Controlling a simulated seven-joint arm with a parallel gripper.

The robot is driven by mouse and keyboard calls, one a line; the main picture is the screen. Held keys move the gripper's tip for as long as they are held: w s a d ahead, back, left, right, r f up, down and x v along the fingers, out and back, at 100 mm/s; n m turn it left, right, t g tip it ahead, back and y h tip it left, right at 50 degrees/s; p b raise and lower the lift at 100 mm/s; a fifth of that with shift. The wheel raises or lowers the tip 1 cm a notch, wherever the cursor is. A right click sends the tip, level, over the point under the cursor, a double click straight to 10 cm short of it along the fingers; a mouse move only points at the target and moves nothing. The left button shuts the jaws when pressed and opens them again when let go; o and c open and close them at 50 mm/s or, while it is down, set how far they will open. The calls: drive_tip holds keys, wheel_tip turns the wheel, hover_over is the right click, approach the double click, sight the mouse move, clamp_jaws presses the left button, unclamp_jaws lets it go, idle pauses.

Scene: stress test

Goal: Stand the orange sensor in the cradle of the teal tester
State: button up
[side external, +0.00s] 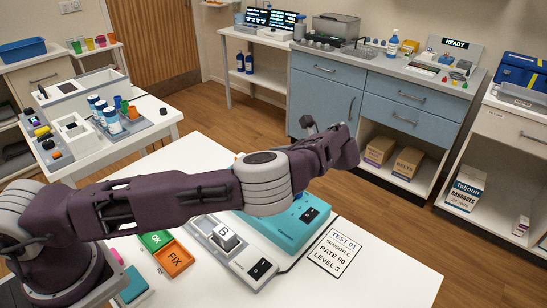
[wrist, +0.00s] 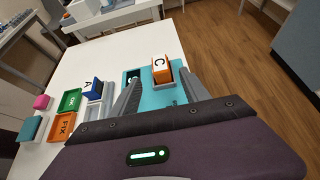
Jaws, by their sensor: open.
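The orange sensor (wrist: 161,74), with a white top marked C, shows in the wrist view at the teal tester (wrist: 133,74). It looks upright; its base is partly hidden, so I cannot tell how it sits in the cradle. My gripper (wrist: 160,78) is open, with one finger on each side of the sensor. There is a clear gap at the left finger; the right finger is close, and contact is unclear. In the side view the teal tester (side external: 283,237) lies on the white table, partly behind my arm, which hides the fingers.
A green OK tray (side external: 155,241) and orange FIX tray (side external: 175,260) lie further left. A printed test card (side external: 338,250) lies right. The table's front right is clear.

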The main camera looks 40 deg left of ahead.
drive_tip(key=s+a+r+n+h, duration=0.2)
drive_tip(key=s+r+n+h, duration=1)
drive_tip(key=r, duration=0.6)
drive_tip(key=s+d+r+n+t, duration=0.1)
drive_tip(key=s+d+n+t, duration=0.1)
drive_tip(key=s, duration=0.9)
drive_tip(key=s+d+r+n+t, duration=0.2)
drive_tip(key=s+d+n+t, duration=0.1)
drive_tip(key=s, duration=0.8)
drive_tip(key=shift+s+d+r+n+t, duration=0.25)
drive_tip(key=shift+d+n+t, duration=0.05)
drive_tip(key=shift+n, duration=0.2)
